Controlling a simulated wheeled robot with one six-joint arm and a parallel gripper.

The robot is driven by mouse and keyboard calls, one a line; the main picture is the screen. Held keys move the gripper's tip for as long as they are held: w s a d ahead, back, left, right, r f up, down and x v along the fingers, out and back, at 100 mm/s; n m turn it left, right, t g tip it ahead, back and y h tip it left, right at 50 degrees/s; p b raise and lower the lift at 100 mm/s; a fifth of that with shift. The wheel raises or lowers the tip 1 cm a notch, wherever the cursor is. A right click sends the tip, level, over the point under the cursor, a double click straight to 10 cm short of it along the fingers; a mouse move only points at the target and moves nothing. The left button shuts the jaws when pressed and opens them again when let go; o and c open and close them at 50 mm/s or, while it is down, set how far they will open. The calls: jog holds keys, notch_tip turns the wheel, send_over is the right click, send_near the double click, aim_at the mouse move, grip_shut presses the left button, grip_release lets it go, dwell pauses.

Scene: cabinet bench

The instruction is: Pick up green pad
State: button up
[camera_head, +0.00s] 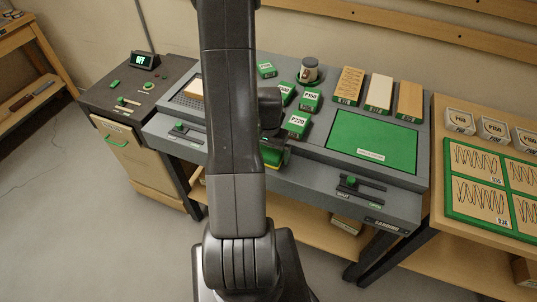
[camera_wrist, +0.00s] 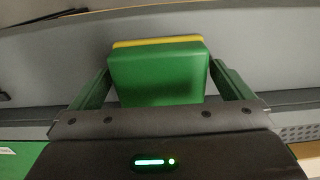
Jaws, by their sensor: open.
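A green block-shaped pad (camera_wrist: 157,78) with a yellow layer along its far edge fills the middle of the wrist view. My gripper (camera_wrist: 161,68) is open, with one green finger on each side of the pad. Small gaps seem to show between fingers and pad, but contact is hard to judge. In the head view a green and yellow piece (camera_head: 273,156) shows just right of my arm, at the bench front; it looks like the same pad. My arm hides most of the gripper there.
A flat green mat (camera_head: 372,142) lies on the grey bench (camera_head: 300,170). Green-and-white boxes (camera_head: 297,124), a cup (camera_head: 309,70) and several upright-labelled blocks (camera_head: 379,93) stand behind. A side table (camera_head: 450,235) with patterned cards is at right, a cabinet (camera_head: 122,140) at left.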

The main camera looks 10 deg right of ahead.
aim_at(268, 151)
jog(key=shift+c, duration=0.4)
jog(key=c, duration=0.8)
jog(key=shift+r, duration=0.1)
notch_tip(268, 151, up, 10)
jog(key=shift+f+b, duration=0.1)
jog(key=shift+b, duration=0.4)
jog(key=shift+o, duration=1.2)
jog(key=shift+c, duration=0.4)
